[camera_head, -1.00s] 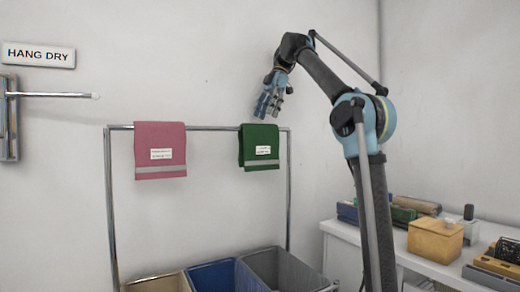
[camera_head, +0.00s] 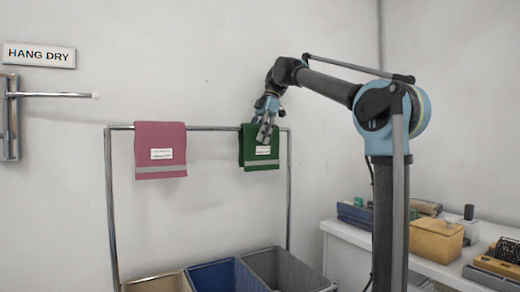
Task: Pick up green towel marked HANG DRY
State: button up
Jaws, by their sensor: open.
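The green towel (camera_head: 252,159) hangs folded over the right end of a metal rail, with a grey stripe and a white label too small to read. My gripper (camera_head: 265,135) is open, pointing down at the towel's upper right part and covering some of it. I cannot tell whether the fingers touch the cloth. A pink towel (camera_head: 161,137) with a similar label and stripe hangs at the left of the same rail. A wall sign (camera_head: 38,55) reads HANG DRY.
The metal rack (camera_head: 210,128) stands before the wall. Below it are a tan bin (camera_head: 160,283), a blue bin (camera_head: 215,277) and a grey bin (camera_head: 283,270). A wall-mounted rod (camera_head: 55,95) sticks out at left. A white table (camera_head: 345,232) with boxes stands at right.

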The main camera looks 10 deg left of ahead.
jog(key=shift+x, duration=1)
jog(key=shift+f, duration=0.2)
jog(key=c, duration=1.4)
jog(key=shift+r, duration=0.1)
jog(key=shift+w+r, duration=0.1)
jog(key=shift+r, duration=8.9)
